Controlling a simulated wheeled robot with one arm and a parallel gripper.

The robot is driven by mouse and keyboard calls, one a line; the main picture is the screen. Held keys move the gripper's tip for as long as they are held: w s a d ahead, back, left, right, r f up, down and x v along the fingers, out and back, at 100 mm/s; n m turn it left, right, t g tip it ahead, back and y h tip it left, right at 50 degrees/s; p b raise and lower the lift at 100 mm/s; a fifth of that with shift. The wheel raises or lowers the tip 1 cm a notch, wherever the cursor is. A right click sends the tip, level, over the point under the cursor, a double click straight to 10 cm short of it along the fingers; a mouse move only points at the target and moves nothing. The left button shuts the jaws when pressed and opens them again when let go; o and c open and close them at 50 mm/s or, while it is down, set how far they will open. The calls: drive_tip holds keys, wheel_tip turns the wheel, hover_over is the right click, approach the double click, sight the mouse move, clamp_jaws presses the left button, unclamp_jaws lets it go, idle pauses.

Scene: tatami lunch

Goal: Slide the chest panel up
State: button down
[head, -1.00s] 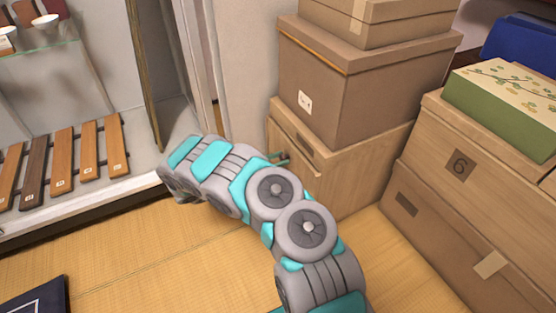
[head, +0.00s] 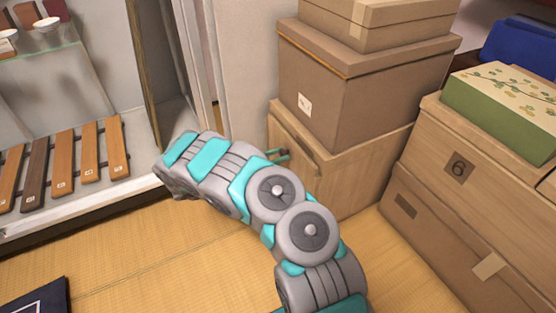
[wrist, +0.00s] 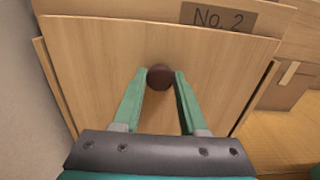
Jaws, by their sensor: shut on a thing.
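The chest panel (wrist: 90,75) is a light wooden board with a round dark brown knob (wrist: 160,77), in the middle of the wrist view. My gripper (wrist: 162,80) has its green fingers on both sides of the knob and is shut on it. The panel's upper edge crosses just below the "No. 2" label (wrist: 218,17) on the chest. In the head view the wooden chest (head: 365,165) stands under stacked boxes, and my green fingertips (head: 282,155) meet its left-facing side. The knob is hidden there.
Brown boxes (head: 350,85) sit on top of the chest. Another wooden chest marked 6 (head: 480,190) stands close on the right, with a green patterned box (head: 500,120) on it. A wall post (head: 245,70) and display shelf (head: 90,215) are at left. Tatami floor (head: 150,250) is open in front.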

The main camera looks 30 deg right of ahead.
wheel_tip(320, 180, up, 25)
drive_tip(key=p, duration=0.9)
drive_tip(key=shift+f, duration=0.15)
drive_tip(key=shift+c, duration=2.2)
unclamp_jaws()
drive_tip(key=shift+f, duration=0.1)
drive_tip(key=a, duration=0.8)
drive_tip(key=shift+s, duration=0.15)
drive_tip(key=shift+d, duration=0.1)
